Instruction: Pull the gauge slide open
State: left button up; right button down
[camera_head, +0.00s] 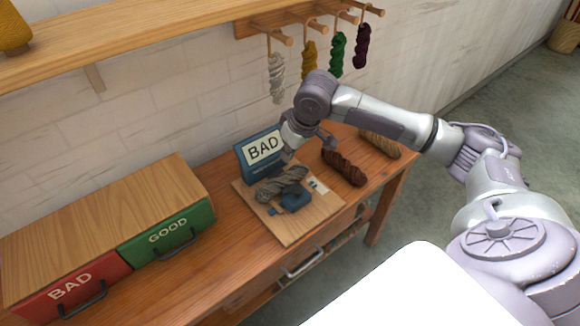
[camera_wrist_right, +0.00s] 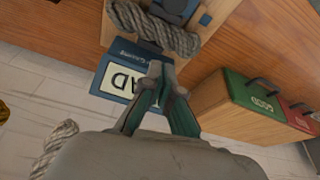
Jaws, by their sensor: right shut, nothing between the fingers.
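The gauge (camera_head: 289,199) is a wooden board with a blue slide block (camera_head: 295,200) on it. A grey-brown wool skein (camera_head: 281,184) lies on the board against the block; it also shows in the right wrist view (camera_wrist_right: 155,27). A blue sign reading BAD (camera_head: 262,150) stands at the back of the board. My right gripper (camera_head: 291,152) is in front of the sign, above the skein's back side. In the right wrist view my right gripper (camera_wrist_right: 162,75) has its fingertips together and empty, over the sign. My left gripper is not in view.
A wooden cabinet (camera_head: 110,225) with a red BAD drawer (camera_head: 72,288) and a green GOOD drawer (camera_head: 168,236) stands at the left. Brown skeins (camera_head: 343,167) lie on the table right of the board. Several skeins hang from wall pegs above.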

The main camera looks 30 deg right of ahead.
send_over(287, 187)
jog(key=w, duration=0.2)
jog(key=f, duration=0.5)
jog(key=f+p, duration=0.1)
jog(key=f, duration=0.2)
jog(key=shift+a, duration=0.35)
jog(key=s, duration=0.1)
jog(key=s+p, duration=0.1)
jog(key=s+d+f, duration=0.1)
jog(key=shift+s+f, duration=0.1)
jog(key=shift+s, duration=0.2)
jog(key=shift+f, duration=0.1)
jog(key=shift+w, duration=0.1)
